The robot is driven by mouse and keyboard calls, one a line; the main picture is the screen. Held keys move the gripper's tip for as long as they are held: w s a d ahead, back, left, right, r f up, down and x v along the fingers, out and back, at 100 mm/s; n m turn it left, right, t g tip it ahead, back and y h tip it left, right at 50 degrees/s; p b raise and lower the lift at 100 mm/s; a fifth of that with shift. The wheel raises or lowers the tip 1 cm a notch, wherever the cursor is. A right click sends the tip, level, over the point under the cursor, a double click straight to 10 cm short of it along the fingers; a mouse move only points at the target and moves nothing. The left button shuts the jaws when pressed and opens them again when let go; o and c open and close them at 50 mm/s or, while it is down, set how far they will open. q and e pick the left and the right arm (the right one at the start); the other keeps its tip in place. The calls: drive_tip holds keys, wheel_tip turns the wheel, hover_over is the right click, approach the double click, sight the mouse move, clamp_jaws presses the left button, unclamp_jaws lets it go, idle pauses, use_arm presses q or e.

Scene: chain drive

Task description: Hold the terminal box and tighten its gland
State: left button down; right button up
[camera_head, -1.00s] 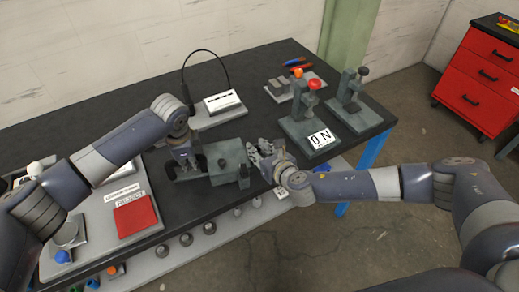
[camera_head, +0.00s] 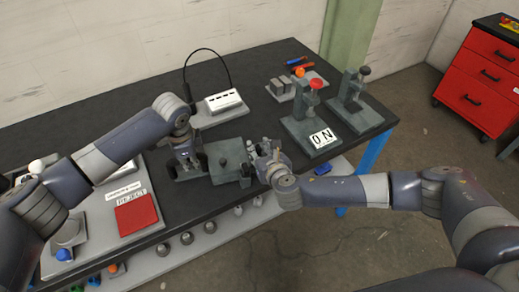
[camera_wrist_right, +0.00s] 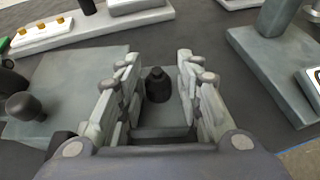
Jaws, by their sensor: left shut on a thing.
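The terminal box looks like a grey-green block (camera_head: 228,158) near the table's front edge. My left gripper (camera_head: 187,165) is shut on it at its left end; the fingers' contact is partly hidden. My right gripper (camera_head: 258,152) is at the box's right end. In the right wrist view the right gripper (camera_wrist_right: 158,90) is open, its fingers on either side of a dark round knob-like part, which seems to be the gland (camera_wrist_right: 158,86). Gaps show between this part and both fingers.
Green clamp-like stands, one with a red knob (camera_head: 316,84) and an ON plate (camera_head: 322,138), stand to the right. A white block with a black cable (camera_head: 223,100) is behind the box. A red square (camera_head: 136,213) lies at the left front. A shelf runs below the table.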

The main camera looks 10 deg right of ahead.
drive_tip(key=shift+n+y, duration=0.3)
drive_tip(key=shift+y, duration=0.1)
drive_tip(key=shift+w+d+n+g+y, duration=0.1)
drive_tip(key=shift+n+g+y, duration=0.2)
drive_tip(key=shift+n+y, duration=0.45)
drive_tip(key=shift+w+d+n+g+y, duration=0.1)
drive_tip(key=shift+n+g+y, duration=0.2)
drive_tip(key=shift+n+y, duration=0.45)
drive_tip(key=shift+n+g+y, duration=0.4)
drive_tip(key=shift+n+y, duration=0.4)
drive_tip(key=shift+y, duration=0.2)
drive_tip(key=shift+d+n+g+y, duration=0.15)
drive_tip(key=shift+n+g+y, duration=0.25)
drive_tip(key=shift+n, duration=0.2)
drive_tip(key=v, duration=1.3)
drive_tip(key=shift+w+d+r+m+t+h, duration=0.35)
drive_tip(key=shift+w+d+r+m+h, duration=1.45)
drive_tip(key=shift+w+m, duration=2.5)
drive_tip(key=shift+w+d+r+m+t+h, duration=0.3)
drive_tip(key=shift+w+d+r+m+h, duration=0.6)
drive_tip(key=shift+w+r+m, duration=2.55)
drive_tip(key=shift+w+d+r+m+t+h, duration=0.35)
drive_tip(key=shift+w+d+r+m+h, duration=1.05)
drive_tip(key=shift+w+m, duration=3.7)
drive_tip(key=shift+w+n, duration=0.75)
